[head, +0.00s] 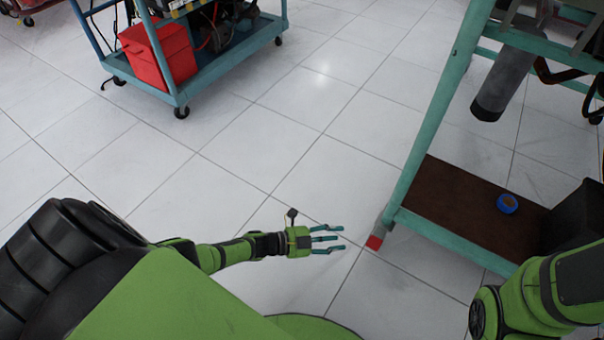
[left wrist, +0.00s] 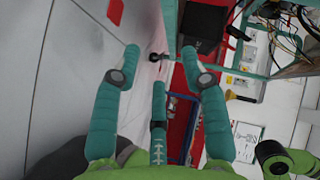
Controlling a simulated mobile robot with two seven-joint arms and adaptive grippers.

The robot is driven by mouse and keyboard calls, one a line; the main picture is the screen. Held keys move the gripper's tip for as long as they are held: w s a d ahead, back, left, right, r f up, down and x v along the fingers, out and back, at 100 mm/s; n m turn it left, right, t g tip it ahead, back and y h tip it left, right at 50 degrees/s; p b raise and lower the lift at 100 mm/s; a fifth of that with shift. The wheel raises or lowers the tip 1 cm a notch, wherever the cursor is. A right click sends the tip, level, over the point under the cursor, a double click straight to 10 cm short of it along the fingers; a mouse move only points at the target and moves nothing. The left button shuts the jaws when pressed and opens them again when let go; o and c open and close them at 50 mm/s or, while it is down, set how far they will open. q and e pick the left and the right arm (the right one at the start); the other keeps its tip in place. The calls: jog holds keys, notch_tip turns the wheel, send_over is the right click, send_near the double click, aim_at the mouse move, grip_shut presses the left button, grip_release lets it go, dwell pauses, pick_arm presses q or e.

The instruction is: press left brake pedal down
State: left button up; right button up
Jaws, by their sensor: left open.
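My left gripper (head: 341,238) is open and empty, low over the white tiled floor, just left of the teal engine stand (head: 415,140). Its teal fingers, spread apart, also show in the left wrist view (left wrist: 161,60). A small dark part (left wrist: 155,57) beside the teal frame shows between the fingertips there; I cannot tell whether it is a pedal or a caster. I cannot make out the left brake pedal for sure in either view. My right arm is at the lower right of the head view, its gripper out of frame.
A blue wheeled cart (head: 225,78) with a red box (head: 158,52) stands at the upper left. The floor between is clear.

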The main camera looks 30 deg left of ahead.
pick_arm(q)
jog(key=s+a+r+n+g+y+p, duration=0.1)
jog(key=s+a+r+n+y+p, duration=0.3)
jog(key=p, duration=1.1)
jog(key=s+a+n+y, duration=0.1)
jog(key=s+n+y, duration=0.1)
jog(key=s+n, duration=0.1)
jog(key=shift+s+r+n+y, duration=0.2)
jog(key=shift+s+n+y, duration=0.15)
jog(key=shift+n, duration=0.55)
jog(key=shift+d, duration=0.1)
